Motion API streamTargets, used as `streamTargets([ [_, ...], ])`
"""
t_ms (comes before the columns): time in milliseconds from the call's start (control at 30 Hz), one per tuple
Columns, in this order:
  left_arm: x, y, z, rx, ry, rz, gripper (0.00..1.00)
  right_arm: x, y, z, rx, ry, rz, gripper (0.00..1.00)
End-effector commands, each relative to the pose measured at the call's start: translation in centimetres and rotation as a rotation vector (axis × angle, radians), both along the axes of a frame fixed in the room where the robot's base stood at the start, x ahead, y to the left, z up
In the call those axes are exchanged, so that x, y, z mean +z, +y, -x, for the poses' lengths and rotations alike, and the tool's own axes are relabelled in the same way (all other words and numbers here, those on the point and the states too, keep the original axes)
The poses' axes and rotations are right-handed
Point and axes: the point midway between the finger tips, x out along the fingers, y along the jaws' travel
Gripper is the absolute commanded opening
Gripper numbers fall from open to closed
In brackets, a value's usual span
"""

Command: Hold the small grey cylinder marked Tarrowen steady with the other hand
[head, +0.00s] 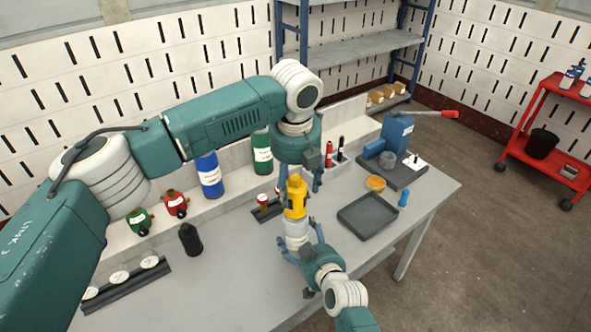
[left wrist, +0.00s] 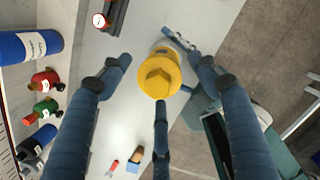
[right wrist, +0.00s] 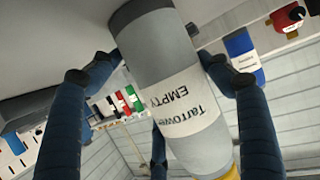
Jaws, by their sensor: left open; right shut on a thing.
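The small grey cylinder (head: 296,231) stands roughly upright over the front part of the table. Its label reads "Tarrowen" and "EMPTY" in the right wrist view (right wrist: 185,110). A yellow cap (head: 296,197) covers its top. My right gripper (head: 300,243) is shut around the grey body from the front. In the right wrist view its fingers lie along both sides of the cylinder. My left gripper (head: 298,184) points down from above, open, with its fingers spread around the yellow cap. The left wrist view shows the hexagonal cap top (left wrist: 159,79) between the fingers, with gaps on both sides.
A grey tray (head: 367,217), an orange dish (head: 375,183) and a blue machine (head: 396,135) stand to the right. A blue cylinder (head: 209,176), a green cylinder (head: 262,155) and a black piece (head: 191,239) stand left. A dark rack (head: 125,285) lies front left.

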Motion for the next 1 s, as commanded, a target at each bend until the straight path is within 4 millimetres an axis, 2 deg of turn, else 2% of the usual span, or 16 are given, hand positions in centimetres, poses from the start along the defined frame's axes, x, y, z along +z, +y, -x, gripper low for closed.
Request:
streamTargets([
  [100, -1.6, 0.0, -0.2, 0.0, 0.001, 0.0, 0.61, -0.1, 0.0, 0.1, 0.001, 0.003, 0.0, 0.45],
  [200, -2.4, 0.0, -0.3, 0.001, 0.001, -0.001, 0.61, -0.2, 0.0, 0.1, 0.001, 0.003, 0.0, 0.45],
  [567, -2.9, 0.0, -0.4, 0.0, 0.0, 0.0, 0.61, -0.2, 0.0, 0.1, 0.001, 0.003, 0.0, 0.45],
  [667, -2.9, 0.0, -0.4, 0.0, 0.0, 0.0, 0.46, -0.2, 0.0, 0.1, 0.001, 0.003, 0.0, 0.45],
  [800, -2.9, -0.1, -0.5, 0.0, -0.001, 0.001, 0.18, -0.2, 0.0, 0.1, 0.001, 0.003, 0.001, 0.45],
  [833, -2.9, -0.1, -0.5, 0.001, -0.001, 0.001, 0.14, -0.2, 0.0, 0.1, 0.001, 0.003, 0.001, 0.45],
  [933, -2.9, -0.1, -0.5, 0.001, -0.003, 0.002, 0.14, -0.1, 0.1, 0.1, 0.001, 0.003, 0.002, 0.45],
  [967, -2.9, -0.1, -0.5, 0.001, -0.003, 0.002, 0.36, -0.1, 0.1, 0.1, 0.002, 0.002, 0.002, 0.45],
  [1000, -2.8, -0.1, -0.5, 0.001, -0.003, 0.002, 0.28, -0.1, 0.1, 0.1, 0.003, 0.002, 0.002, 0.45],
])
